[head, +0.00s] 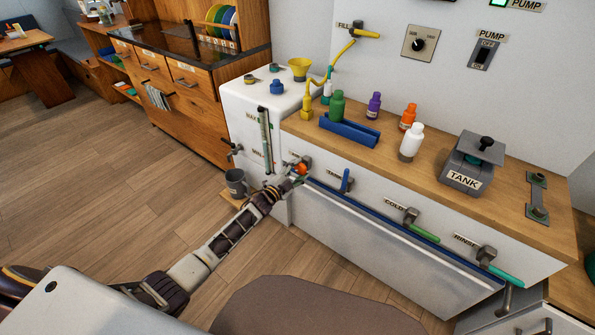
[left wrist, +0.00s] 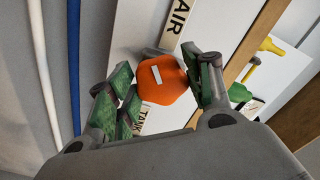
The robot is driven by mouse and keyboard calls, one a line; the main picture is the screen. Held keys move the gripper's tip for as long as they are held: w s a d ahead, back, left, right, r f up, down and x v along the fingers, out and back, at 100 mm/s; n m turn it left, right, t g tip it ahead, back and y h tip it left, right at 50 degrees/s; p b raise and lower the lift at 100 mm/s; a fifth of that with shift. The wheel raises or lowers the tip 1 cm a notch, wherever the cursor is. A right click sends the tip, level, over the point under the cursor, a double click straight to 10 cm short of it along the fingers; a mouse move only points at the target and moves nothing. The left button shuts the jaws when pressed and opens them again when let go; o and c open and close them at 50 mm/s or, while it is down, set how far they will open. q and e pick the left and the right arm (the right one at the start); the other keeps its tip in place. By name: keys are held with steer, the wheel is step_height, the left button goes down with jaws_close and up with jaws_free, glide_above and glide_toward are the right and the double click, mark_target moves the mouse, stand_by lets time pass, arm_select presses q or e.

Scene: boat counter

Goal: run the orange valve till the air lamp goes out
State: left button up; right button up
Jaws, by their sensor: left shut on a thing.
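The orange valve (head: 302,168) is on the front of the counter, just below the worktop edge. It shows large in the left wrist view (left wrist: 162,80) as an orange knob with a white mark, beside a label reading AIR (left wrist: 178,22). My left gripper (head: 297,177) is at the valve. In the left wrist view its green-padded fingers (left wrist: 165,88) lie on both sides of the knob, shut on it. The air lamp cannot be made out. My right gripper is not in view.
Right of the orange valve, a blue handle (head: 346,181), a green COLD handle (head: 424,233) and a teal RINSE handle (head: 506,276) stick out from the front. A grey mug (head: 236,183) stands left of my gripper. Bottles and a blue tray (head: 349,131) are on the worktop.

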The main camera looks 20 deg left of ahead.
arm_select(q)
steer(key=shift+f, duration=0.2)
steer(key=o, duration=1)
steer(key=shift+r, duration=0.1)
steer(key=shift+s, duration=0.15)
steer(key=shift+v, duration=5.85)
steer(key=shift+a, duration=0.1)
